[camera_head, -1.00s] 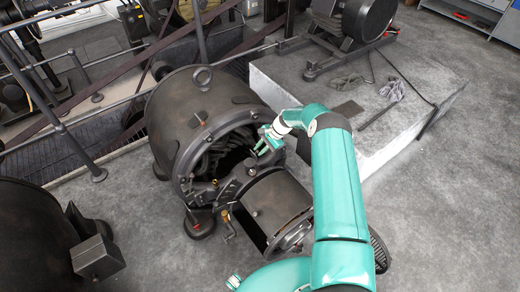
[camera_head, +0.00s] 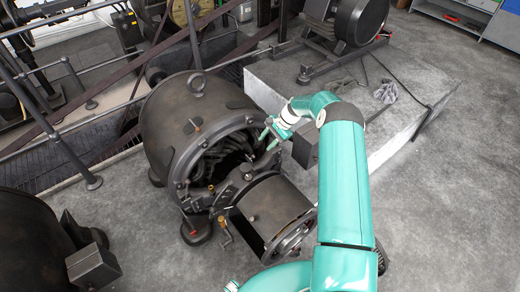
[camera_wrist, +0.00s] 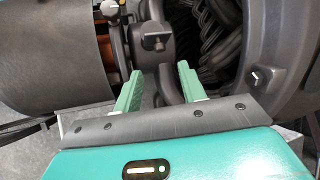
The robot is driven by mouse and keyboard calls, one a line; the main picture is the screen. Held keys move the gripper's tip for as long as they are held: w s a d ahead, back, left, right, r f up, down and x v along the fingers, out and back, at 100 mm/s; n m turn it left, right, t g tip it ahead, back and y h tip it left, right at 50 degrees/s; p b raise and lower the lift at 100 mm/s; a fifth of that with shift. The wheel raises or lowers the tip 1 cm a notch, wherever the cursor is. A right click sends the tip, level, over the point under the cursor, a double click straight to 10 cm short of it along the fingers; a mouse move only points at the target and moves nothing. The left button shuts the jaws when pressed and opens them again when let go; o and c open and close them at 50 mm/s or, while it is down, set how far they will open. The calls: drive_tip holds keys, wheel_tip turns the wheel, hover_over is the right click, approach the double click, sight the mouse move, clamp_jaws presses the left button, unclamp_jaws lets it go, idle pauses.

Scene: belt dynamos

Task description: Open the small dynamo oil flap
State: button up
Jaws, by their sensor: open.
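The small dynamo (camera_head: 190,118) is a dark rounded drum with an open front showing coils inside. A bearing block (camera_head: 246,174) stands in front of the opening, with a smooth cylinder (camera_head: 272,205) beyond it. My gripper (camera_head: 268,141) is open and empty, at the right side of the opening, behind the bearing block. In the wrist view, the fingers (camera_wrist: 159,74) point toward a dark rounded housing with a small square block and bolt (camera_wrist: 157,43) on top, apart from them. This may be the oil flap; I cannot tell for sure.
The dynamo's rim (camera_wrist: 262,75) is close on the right in the wrist view, and the cylinder (camera_wrist: 55,50) on the left. A dark box (camera_head: 305,147) sits beside my wrist. A stone plinth (camera_head: 400,125) lies right, railings (camera_head: 62,135) left.

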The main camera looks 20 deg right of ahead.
drive_tip(key=v, duration=0.5)
idle(0.3)
drive_tip(key=s+a+r+n+t+h, duration=0.1)
drive_tip(key=s+a+r+n+h, duration=0.3)
drive_tip(key=r, duration=0.6)
drive_tip(key=s+a+r+n+y, duration=0.1)
drive_tip(key=s+r, duration=0.4)
drive_tip(key=r, duration=0.6)
drive_tip(key=s+a+r+n+t+h, duration=0.1)
drive_tip(key=s+a+r+n+h, duration=0.3)
drive_tip(key=r, duration=0.6)
drive_tip(key=s+r+n+t, duration=0.1)
drive_tip(key=s+r, duration=0.2)
drive_tip(key=s, duration=1.1)
drive_tip(key=s+a+r+n+t, duration=0.1)
drive_tip(key=s+r+n+t, duration=0.1)
drive_tip(key=s, duration=1.2)
drive_tip(key=shift+r, duration=0.55)
